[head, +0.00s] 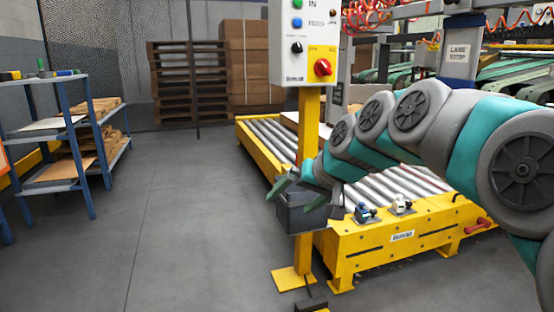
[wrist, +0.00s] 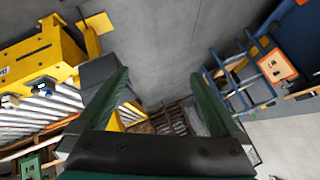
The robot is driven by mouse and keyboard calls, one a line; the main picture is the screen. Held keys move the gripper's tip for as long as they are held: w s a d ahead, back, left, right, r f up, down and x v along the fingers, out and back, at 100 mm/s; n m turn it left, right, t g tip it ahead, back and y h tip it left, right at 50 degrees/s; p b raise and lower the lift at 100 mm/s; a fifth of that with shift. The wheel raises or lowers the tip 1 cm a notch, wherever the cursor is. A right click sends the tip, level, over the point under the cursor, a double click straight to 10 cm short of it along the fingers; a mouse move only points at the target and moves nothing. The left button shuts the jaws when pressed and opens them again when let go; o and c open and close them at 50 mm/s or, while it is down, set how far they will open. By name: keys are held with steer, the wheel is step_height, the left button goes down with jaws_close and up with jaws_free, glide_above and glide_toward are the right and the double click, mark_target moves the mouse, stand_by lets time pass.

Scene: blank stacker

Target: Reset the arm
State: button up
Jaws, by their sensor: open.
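My gripper (head: 285,183) is in the middle of the head view, at the end of my teal and grey arm, which reaches in from the right. It is in front of the yellow post of the control box, and its fingers point left. In the wrist view my gripper (wrist: 160,88) shows two green fingers spread wide apart. Nothing is between them, only floor and distant pallets behind. It is open and empty.
A control box (head: 302,45) stands on a yellow post (head: 307,125) near my gripper. A yellow roller conveyor (head: 365,262) is behind and below my arm. A blue shelf rack (head: 75,150) is at left. Wooden pallets (head: 187,85) stand at the back. The grey floor (head: 180,210) between is clear.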

steer(key=s+d+f+g+h, duration=0.2)
steer(key=s+d+f+g, duration=0.15)
steer(key=s+f, duration=0.6)
steer(key=s+d+f+g+h, duration=0.2)
steer(key=s+d+f, duration=0.25)
steer(key=s, duration=0.95)
steer(key=s+d+f+g+h, duration=0.25)
steer(key=s+f, duration=0.55)
steer(key=s, duration=0.4)
step_height(320, 180, up, 15)
steer(key=d+p, duration=0.1)
steer(key=p, duration=1.3)
steer(key=shift+f+y, duration=0.2)
steer(key=shift+y, duration=0.25)
